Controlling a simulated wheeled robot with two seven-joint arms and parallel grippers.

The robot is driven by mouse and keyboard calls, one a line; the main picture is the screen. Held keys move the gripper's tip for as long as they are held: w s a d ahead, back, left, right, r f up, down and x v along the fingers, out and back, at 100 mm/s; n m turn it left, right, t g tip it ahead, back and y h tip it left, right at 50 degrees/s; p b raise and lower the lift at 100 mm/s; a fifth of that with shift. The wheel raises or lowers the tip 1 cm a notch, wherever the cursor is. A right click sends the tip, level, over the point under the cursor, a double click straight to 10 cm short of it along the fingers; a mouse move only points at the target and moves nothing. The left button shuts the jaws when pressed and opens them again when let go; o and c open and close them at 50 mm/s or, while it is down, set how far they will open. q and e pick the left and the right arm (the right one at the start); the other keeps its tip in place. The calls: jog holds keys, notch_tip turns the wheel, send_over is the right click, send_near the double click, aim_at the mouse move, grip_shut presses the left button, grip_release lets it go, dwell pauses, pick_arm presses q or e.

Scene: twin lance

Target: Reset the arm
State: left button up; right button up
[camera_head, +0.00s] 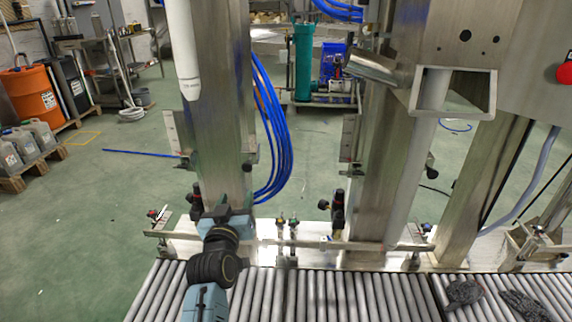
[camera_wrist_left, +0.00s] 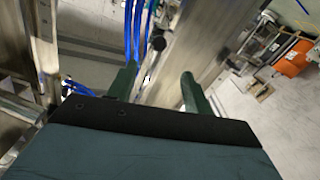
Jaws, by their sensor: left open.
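My left arm, blue and black, comes up from the bottom of the head view over the roller conveyor. My left gripper (camera_head: 226,218) is at its far end, in front of the left steel column (camera_head: 222,100). Its fingers are hard to make out there. In the left wrist view the two dark green fingers of my left gripper (camera_wrist_left: 158,84) stand apart with nothing held between them. Blue hoses (camera_wrist_left: 135,35) and a steel column (camera_wrist_left: 185,55) show beyond the fingers. My right gripper is not in view.
A roller conveyor (camera_head: 330,295) runs along the bottom, with two dark gloves (camera_head: 463,293) (camera_head: 525,305) lying at its right. A white lance tube (camera_head: 182,50) hangs by the left column. Blue hoses (camera_head: 275,140) hang beside that column. Green floor (camera_head: 110,210) is open at left.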

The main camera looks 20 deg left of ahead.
pick_arm(q)
jog(key=s+d+f+m+g+h, duration=0.3)
jog(key=s+f, duration=0.2)
jog(key=f, duration=0.2)
jog(key=s+d+f+m+g+h, duration=0.2)
jog(key=s+d+f+g, duration=0.15)
jog(key=s+f, duration=0.2)
jog(key=s+d+f+m+g+p, duration=0.2)
jog(key=s+f+g+p, duration=0.3)
jog(key=s, duration=0.5)
jog(key=s+d+f+m+g+p, duration=0.1)
jog(key=s+d+f+g+p, duration=0.15)
jog(key=s+f+p, duration=0.5)
jog(key=s+a+f+g+p, duration=0.1)
jog(key=s+f+p, duration=0.1)
jog(key=s+p, duration=0.4)
jog(key=s+a+f+g+p, duration=0.1)
jog(key=s+p, duration=0.4)
jog(key=s, duration=0.8)
jog(key=shift+a+f+h+p, duration=0.25)
jog(key=shift+f+h+p, duration=0.15)
jog(key=shift+f, duration=0.25)
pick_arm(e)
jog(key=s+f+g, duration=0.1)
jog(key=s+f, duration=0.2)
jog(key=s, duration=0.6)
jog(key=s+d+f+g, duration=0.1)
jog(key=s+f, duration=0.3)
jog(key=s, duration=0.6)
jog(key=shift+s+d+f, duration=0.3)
